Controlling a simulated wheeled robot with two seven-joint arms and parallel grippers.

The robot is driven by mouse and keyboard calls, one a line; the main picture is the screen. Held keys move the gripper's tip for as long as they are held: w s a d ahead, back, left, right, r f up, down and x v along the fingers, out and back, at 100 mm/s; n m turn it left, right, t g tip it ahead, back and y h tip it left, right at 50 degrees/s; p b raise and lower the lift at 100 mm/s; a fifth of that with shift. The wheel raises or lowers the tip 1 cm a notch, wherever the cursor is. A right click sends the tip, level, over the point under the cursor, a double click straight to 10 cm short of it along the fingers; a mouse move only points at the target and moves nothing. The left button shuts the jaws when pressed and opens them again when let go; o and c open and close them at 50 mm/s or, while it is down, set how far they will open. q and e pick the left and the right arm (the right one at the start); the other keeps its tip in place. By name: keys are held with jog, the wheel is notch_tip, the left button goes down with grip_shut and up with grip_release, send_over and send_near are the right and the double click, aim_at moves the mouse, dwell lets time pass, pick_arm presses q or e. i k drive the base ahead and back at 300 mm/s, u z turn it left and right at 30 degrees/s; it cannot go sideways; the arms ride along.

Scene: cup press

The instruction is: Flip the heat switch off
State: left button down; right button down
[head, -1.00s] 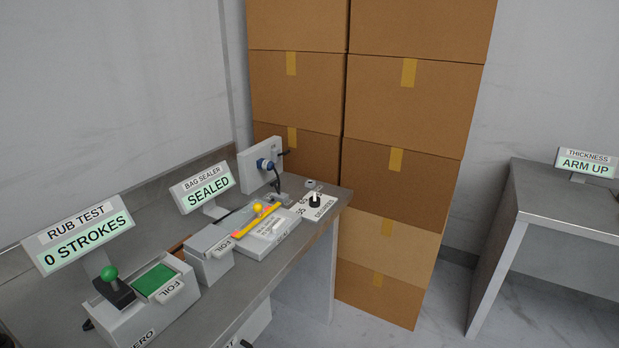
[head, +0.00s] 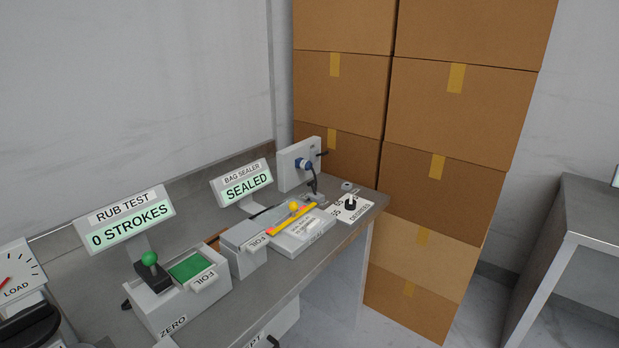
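The bag sealer (head: 292,232) stands near the right end of the grey bench, with a yellow bar and a yellow ball knob (head: 294,207) on top. Its display (head: 243,184) reads SEALED. A black dial (head: 350,202) sits to its right on a white plate marked DEGREES. Neither of my grippers is in view.
The rub test unit (head: 178,286) with its green ball handle (head: 149,258) is left of the sealer, its display (head: 126,222) at 0 STROKES. A load gauge (head: 20,276) is at far left. Stacked cartons (head: 440,190) stand behind the bench end. Another table (head: 592,215) is at right.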

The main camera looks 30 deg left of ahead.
aim_at(312, 182)
jog(key=i, duration=1.75)
jog(key=u, duration=2.55)
